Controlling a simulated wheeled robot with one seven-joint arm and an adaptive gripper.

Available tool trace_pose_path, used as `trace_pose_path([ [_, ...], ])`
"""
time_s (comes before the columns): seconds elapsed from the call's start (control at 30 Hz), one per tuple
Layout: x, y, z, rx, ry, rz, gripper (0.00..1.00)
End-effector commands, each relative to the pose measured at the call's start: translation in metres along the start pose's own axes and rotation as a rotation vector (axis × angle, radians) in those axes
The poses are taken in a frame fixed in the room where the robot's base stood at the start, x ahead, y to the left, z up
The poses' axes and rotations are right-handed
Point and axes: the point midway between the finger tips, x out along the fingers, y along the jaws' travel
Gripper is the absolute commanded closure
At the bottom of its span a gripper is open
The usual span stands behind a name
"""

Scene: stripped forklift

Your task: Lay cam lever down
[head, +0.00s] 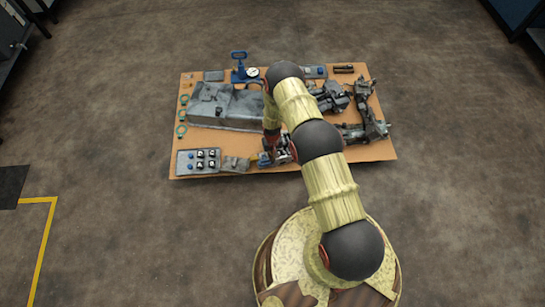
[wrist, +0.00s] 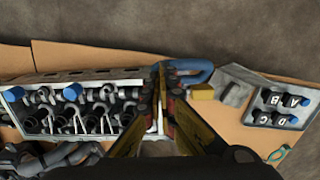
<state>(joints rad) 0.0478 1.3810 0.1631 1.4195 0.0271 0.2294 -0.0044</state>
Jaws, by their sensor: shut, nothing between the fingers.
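A blue bent lever (wrist: 192,68), which looks like the cam lever, lies beyond my fingertips in the wrist view. It runs to the right from the fingers and loops back. A small blue part (head: 263,160) beside my gripper in the head view may be the same lever. My gripper (wrist: 160,82) is shut and empty, its tips close to the lever's left end. I cannot tell whether they touch it. In the head view my gripper (head: 280,150) is over the board's front edge, and my arm hides part of that area.
A button panel (wrist: 275,103) is at right. The brown board (head: 215,136) also holds a large grey housing (head: 228,106) and dark linkages (head: 365,110). Surrounding floor is clear.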

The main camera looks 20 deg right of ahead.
Motion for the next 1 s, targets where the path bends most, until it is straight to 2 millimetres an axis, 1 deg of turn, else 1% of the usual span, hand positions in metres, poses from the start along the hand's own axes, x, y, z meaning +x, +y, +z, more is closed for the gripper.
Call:
trace_pose_path([
  [0.27,0.0016,0.0000,0.0030,0.000,0.010,0.000,1.00],
  [1.0,0.0059,0.0003,0.0093,-0.002,0.119,0.003,1.00],
])
